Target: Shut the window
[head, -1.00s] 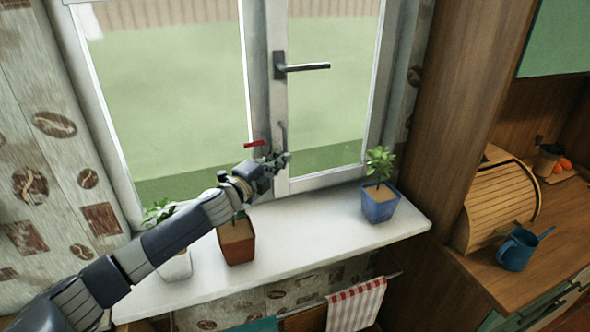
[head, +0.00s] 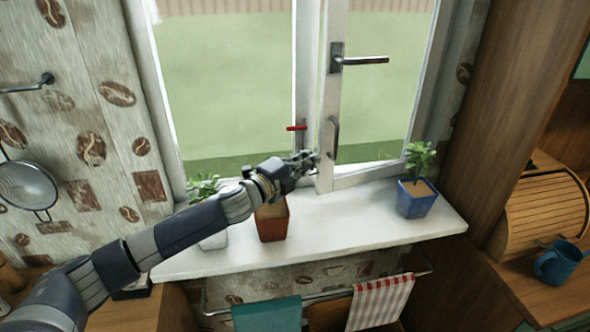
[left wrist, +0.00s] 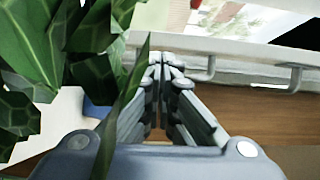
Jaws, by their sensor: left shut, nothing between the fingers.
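The window's sash (head: 334,110) has a white frame, a dark lever handle (head: 362,60) and a small pull handle (head: 335,138). It appears ajar, with its left edge face and a bright gap under its lower rail showing. My left gripper (head: 312,161) is shut and empty, by the lower left edge of the sash. I cannot tell whether it touches the sash. In the left wrist view its fingers (left wrist: 160,75) are together, with leaves (left wrist: 45,60) on the left and grey handle-like bars at the upper right. My right gripper is not in view.
On the white sill (head: 340,235) stand a red-brown pot (head: 272,226) beneath my left forearm, a pale pot (head: 213,240) partly behind it, and a blue pot (head: 417,200) at right. A red lever (head: 297,128) is on the fixed frame. Towels hang below.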

